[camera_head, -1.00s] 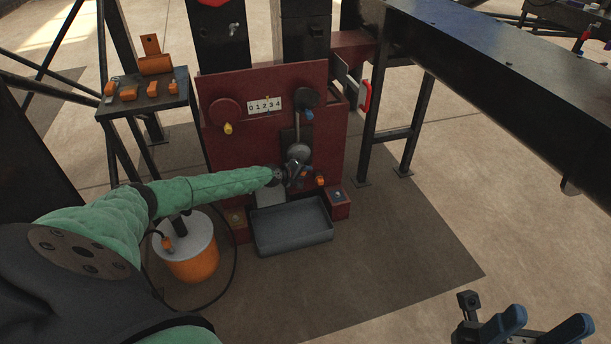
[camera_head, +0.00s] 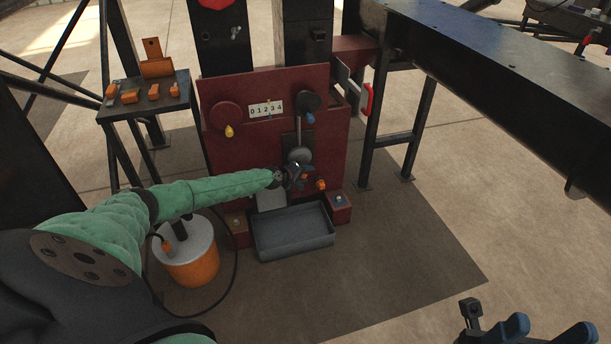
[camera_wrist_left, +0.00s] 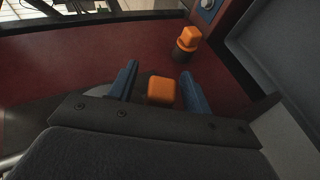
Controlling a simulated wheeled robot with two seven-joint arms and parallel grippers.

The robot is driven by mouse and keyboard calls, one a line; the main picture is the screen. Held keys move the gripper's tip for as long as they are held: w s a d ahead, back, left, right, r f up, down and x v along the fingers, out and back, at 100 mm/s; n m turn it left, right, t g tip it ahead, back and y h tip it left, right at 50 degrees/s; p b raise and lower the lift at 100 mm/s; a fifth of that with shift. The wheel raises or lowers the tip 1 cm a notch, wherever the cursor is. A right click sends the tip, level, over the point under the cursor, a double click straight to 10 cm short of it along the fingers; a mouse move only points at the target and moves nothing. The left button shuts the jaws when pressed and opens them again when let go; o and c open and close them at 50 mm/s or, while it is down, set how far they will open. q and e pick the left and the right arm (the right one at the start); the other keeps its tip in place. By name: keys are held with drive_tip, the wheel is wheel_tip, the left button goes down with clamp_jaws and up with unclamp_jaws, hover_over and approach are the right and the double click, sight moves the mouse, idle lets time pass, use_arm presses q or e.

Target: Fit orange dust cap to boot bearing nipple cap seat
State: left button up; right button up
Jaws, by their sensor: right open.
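My left gripper (camera_head: 304,173) is low at the front of the dark red press housing (camera_head: 240,165), above the grey tray. In the left wrist view its blue fingers (camera_wrist_left: 158,72) stand apart, with an orange cap (camera_wrist_left: 162,90) between them. Narrow gaps show on both sides of this cap; what lies under it is hidden. A second orange cap (camera_wrist_left: 188,37) sits on a dark round stub beyond the fingertips; it also shows in the head view (camera_head: 321,184). My right gripper (camera_head: 546,327) is open and empty at the bottom right edge.
A grey tray (camera_head: 293,247) stands below the housing, between two small red boxes. A dark stand (camera_head: 148,105) at left carries several orange pieces. An orange bucket (camera_head: 192,268) stands under my left arm. A black beam (camera_head: 500,75) crosses at right. The floor at right is clear.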

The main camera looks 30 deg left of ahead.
use_arm(q)
drive_tip(key=shift+s+d+r+p, duration=0.15)
drive_tip(key=shift+s+d+p, duration=0.05)
drive_tip(key=shift+p, duration=0.25)
drive_tip(key=s+d+p, duration=0.5)
drive_tip(key=d+p, duration=0.1)
drive_tip(key=p, duration=0.2)
wheel_tip(320, 180, up, 9)
drive_tip(key=p, duration=0.9)
idle(0.4)
